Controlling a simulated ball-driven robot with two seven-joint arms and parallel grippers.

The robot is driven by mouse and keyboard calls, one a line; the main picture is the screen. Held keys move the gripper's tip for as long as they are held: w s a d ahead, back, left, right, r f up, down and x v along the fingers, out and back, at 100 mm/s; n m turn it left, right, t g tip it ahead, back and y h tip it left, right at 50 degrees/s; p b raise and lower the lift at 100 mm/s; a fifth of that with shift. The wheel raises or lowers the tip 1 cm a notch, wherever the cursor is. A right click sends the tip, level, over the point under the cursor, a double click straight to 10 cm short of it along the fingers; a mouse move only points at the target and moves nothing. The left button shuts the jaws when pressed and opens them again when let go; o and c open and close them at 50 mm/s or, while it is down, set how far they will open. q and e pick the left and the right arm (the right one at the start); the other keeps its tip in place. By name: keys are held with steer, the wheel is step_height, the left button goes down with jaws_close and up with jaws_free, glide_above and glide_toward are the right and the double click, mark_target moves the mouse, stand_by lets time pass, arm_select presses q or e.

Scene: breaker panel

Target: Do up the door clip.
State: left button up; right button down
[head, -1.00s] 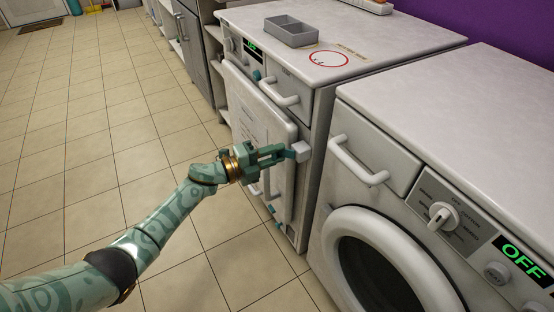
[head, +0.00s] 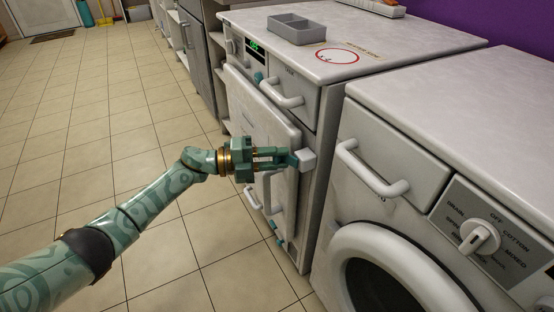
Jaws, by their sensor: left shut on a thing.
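The door clip (head: 306,161) is a small pale grey block at the right edge of the white door (head: 258,112) on the front of the left machine. My left gripper (head: 292,160) reaches in from the left across the door. Its fingers are shut on the clip, and their tips hide part of it. I cannot tell from here whether the clip is latched. The door's lower part is partly hidden behind the gripper. My right gripper is not in view.
A grey divided tray (head: 300,29) sits on the left machine's top (head: 400,45). A drawer handle (head: 281,93) sticks out above the clip. A white washer (head: 400,190) with a bar handle (head: 370,172) stands close on the right. The tiled floor at left is clear.

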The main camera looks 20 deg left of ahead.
arm_select(q)
steer(key=shift+f, duration=0.15)
steer(key=o, duration=1)
steer(key=shift+s+a, duration=0.15)
steer(key=shift+a, duration=0.1)
steer(key=p+v, duration=0.2)
steer(key=v, duration=1.4)
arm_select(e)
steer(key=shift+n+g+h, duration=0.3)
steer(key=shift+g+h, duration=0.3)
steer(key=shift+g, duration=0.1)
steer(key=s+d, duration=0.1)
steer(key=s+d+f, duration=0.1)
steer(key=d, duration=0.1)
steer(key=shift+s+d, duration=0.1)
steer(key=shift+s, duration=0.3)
arm_select(q)
steer(key=shift+d, duration=0.1)
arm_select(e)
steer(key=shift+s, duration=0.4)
